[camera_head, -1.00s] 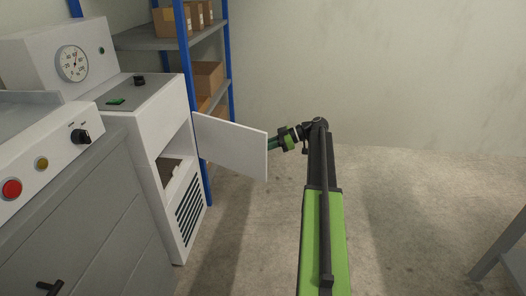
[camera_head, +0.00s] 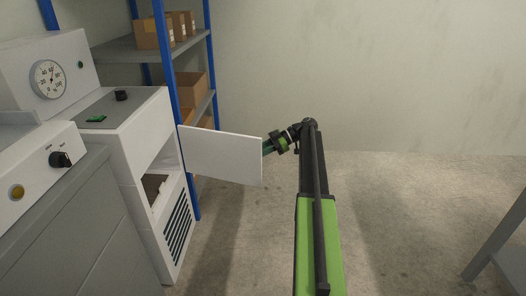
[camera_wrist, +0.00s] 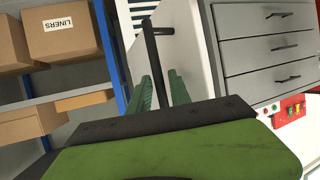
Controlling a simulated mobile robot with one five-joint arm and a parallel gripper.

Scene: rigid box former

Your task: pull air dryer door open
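The air dryer (camera_head: 135,135) is a white cabinet at the left in the head view, with a louvred vent low on its front. Its white door (camera_head: 222,155) stands swung well out from the front, showing part of the dark opening. My gripper (camera_head: 268,149) is at the door's free edge, on the far side from the hinge. In the wrist view, my gripper's green fingers (camera_wrist: 161,88) lie on both sides of the black bar handle (camera_wrist: 151,50), appearing closed on it. The door's white surface (camera_wrist: 180,45) shows beside the handle. The handle is hidden in the head view.
A blue-post shelf (camera_head: 165,60) with cardboard boxes stands just behind the door. A grey cabinet (camera_head: 70,225) with a control panel is at the near left. A grey table (camera_head: 500,240) is at the right edge. Open floor (camera_head: 400,210) lies right of my arm.

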